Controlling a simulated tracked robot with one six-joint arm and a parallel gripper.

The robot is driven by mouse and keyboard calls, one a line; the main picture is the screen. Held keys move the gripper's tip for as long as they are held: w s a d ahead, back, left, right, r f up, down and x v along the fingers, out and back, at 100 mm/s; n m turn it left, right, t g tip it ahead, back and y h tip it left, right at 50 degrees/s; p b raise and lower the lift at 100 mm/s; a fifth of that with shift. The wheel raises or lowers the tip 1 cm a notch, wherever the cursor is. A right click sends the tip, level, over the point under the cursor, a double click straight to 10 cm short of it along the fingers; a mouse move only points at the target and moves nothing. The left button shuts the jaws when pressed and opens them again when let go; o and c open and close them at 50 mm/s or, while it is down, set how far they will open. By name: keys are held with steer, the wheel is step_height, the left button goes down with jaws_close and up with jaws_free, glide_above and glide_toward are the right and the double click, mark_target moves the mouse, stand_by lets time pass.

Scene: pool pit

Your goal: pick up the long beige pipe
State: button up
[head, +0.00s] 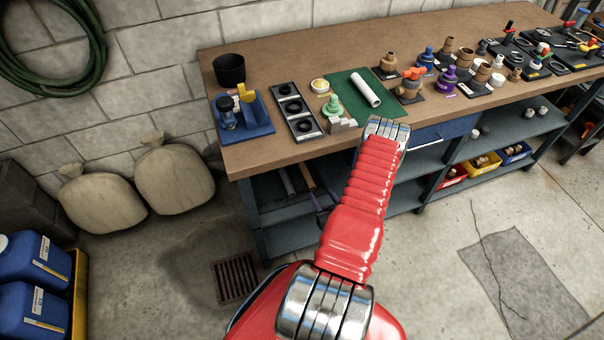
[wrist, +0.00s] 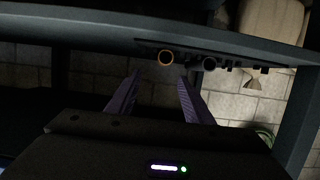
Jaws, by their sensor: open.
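A long tan-beige pipe (head: 305,176) lies on the shelf under the workbench, partly hidden by my arm and the bench top. In the wrist view a tan ring, which looks like the end of the beige pipe (wrist: 167,51), faces me just beyond the fingertips. My gripper (wrist: 159,76) is open, with its two purple fingers apart and nothing between them. In the head view a bit of purple finger shows by the shelf, near the pipe's front end.
A grey pipe (head: 287,180) lies beside the beige one; its dark round end (wrist: 209,62) shows right of the gap in the wrist view. The wooden bench top (head: 300,62) overhangs the shelf. A bench leg (head: 250,215) stands left. A white pipe (head: 365,89) lies on a green mat.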

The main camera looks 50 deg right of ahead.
mark_target(310, 180)
steer(key=shift+w, duration=0.25)
steer(key=shift+w+d+f, duration=0.1)
steer(key=shift+w+f, duration=0.05)
steer(key=shift+w, duration=0.3)
steer(key=x, duration=0.7)
steer(key=shift+w+d+f, duration=0.15)
steer(key=shift+w, duration=0.1)
steer(key=shift+x, duration=2.65)
steer(key=shift+c, duration=0.5)
steer(key=c, duration=1.1)
